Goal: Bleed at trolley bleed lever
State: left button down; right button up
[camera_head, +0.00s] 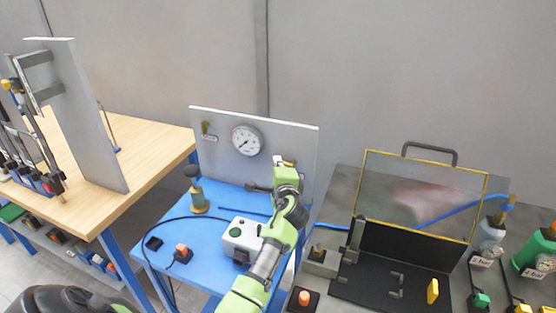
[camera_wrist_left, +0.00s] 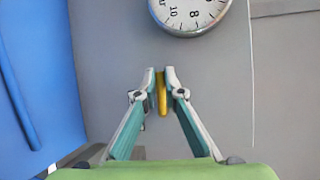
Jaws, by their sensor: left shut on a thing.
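The blue trolley (camera_head: 165,252) carries an upright grey panel (camera_head: 222,165) with a round white gauge (camera_head: 247,141). My left gripper (camera_head: 285,161) is at the right part of this panel, below and to the right of the gauge. In the left wrist view, its fingertips (camera_wrist_left: 161,76) are shut on a slim yellow lever (camera_wrist_left: 162,98) in front of the panel. The lever points down in that view. The gauge (camera_wrist_left: 188,12) shows at the top there, partly cut off. In the head view my gripper mostly hides the lever. My right gripper is not in view.
A small brass fitting with a label (camera_head: 207,130) is at the panel's upper left. A brass-based device (camera_head: 197,195) and a white box with a green button (camera_head: 240,238) stand on the trolley. A clear-shielded bench (camera_head: 422,193) is at right, a wooden workbench (camera_head: 135,135) at left.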

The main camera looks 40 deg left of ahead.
pick_arm(q)
jog(key=shift+f, duration=0.2)
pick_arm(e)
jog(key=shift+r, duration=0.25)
pick_arm(q)
jog(key=c, duration=2.1)
grip_release()
jog(key=shift+c, duration=0.2)
jog(key=v, duration=1.2)
jog(key=shift+r, duration=0.1)
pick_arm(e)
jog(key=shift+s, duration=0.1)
